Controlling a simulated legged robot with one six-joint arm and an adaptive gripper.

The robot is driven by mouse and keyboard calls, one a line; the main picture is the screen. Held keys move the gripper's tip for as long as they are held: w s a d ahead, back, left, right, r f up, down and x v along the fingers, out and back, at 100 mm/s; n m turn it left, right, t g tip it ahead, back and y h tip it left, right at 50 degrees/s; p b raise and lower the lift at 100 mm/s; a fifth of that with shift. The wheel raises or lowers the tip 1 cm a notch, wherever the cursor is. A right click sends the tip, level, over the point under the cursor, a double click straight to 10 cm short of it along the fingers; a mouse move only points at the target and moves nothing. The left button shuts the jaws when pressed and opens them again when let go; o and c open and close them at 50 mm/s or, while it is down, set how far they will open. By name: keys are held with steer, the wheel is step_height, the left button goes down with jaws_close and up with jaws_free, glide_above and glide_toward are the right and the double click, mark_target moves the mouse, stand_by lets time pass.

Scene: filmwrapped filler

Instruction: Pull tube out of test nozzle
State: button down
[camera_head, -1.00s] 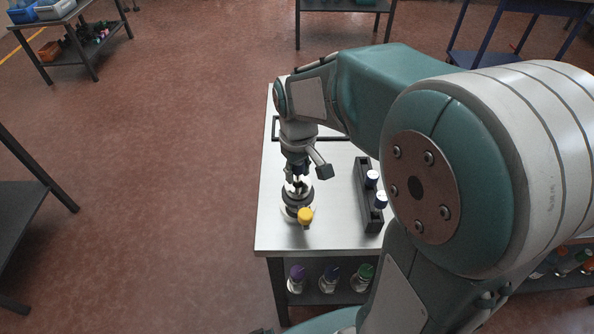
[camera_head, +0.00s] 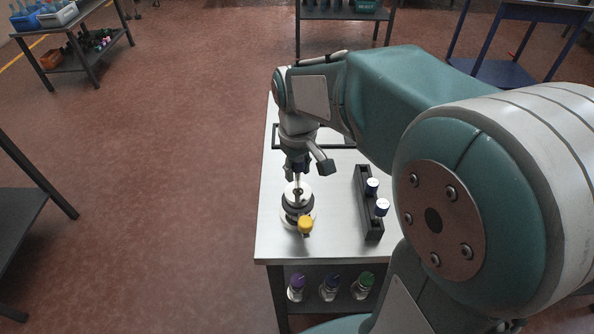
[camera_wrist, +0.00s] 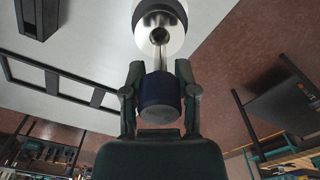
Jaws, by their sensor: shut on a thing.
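The test nozzle (camera_head: 299,208) is a round grey and white fixture with a dark ring and a yellow knob (camera_head: 305,224), standing near the table's left edge. In the wrist view its pale round top with a dark central opening (camera_wrist: 159,35) shows ahead of my fingers. My gripper (camera_head: 298,169) is above the nozzle, pointing down. In the wrist view my gripper (camera_wrist: 157,82) is shut on the tube's dark blue cap (camera_wrist: 159,92). The tube's narrow body (camera_wrist: 159,57) points toward the opening; I cannot tell whether its tip is clear of it.
A black frame (camera_head: 333,145) lies behind. The lower shelf holds several capped items (camera_head: 330,285). Open floor lies to the left.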

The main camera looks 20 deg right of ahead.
steer(key=shift+r, duration=3.15)
